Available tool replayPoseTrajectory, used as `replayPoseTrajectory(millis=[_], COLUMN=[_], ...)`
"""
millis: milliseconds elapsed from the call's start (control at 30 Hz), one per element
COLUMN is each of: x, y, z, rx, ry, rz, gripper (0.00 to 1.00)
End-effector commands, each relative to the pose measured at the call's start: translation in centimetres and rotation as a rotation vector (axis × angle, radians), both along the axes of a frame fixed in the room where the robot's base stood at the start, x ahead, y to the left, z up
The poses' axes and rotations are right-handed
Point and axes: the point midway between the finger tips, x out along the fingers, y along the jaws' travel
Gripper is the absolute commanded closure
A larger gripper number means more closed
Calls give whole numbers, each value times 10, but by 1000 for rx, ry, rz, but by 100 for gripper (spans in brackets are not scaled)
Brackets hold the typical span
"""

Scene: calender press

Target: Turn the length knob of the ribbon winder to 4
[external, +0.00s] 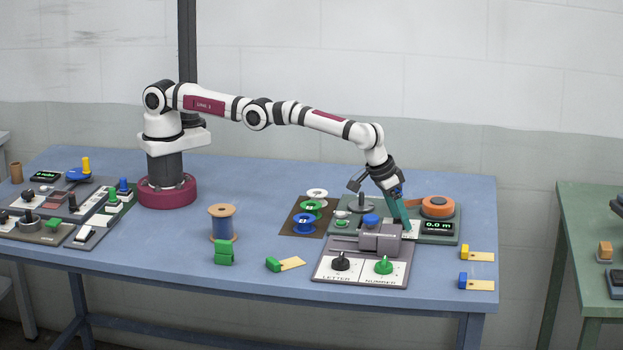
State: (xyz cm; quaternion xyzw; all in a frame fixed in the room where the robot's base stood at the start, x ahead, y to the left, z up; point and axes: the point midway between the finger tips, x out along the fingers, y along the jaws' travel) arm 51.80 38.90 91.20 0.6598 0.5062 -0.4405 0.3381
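The ribbon winder (452,211) is a grey-green board at the right of the blue table. It carries an orange round reel (437,206) and a dark display (437,228) reading 0.0 m. A small white plate (414,231) lies left of the display. My gripper (406,226) points down at this plate, its teal fingers close to or on it. The length knob cannot be made out; my fingers and the press may hide it. Whether the fingers are apart or closed on something is too small to tell.
A grey press (380,240) with black LETTER (341,262) and green NUMBER (384,265) knobs stands just in front of the winder. A rod on a round base (361,204) and coloured spools (304,223) are left of my gripper.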

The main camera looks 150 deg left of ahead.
Motion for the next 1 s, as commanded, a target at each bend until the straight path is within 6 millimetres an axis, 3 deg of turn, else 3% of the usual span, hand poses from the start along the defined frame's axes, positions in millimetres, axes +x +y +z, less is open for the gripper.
replayPoseTrajectory(millis=[267,533,800,1000], x=[0,-3,-11,-15], y=[0,-11,-43,-56], z=[1,27,107,140], rx=[0,0,1,1], ry=[0,0,-3,-2], rz=[0,-1,-2,1], gripper=[19,19,19,19])
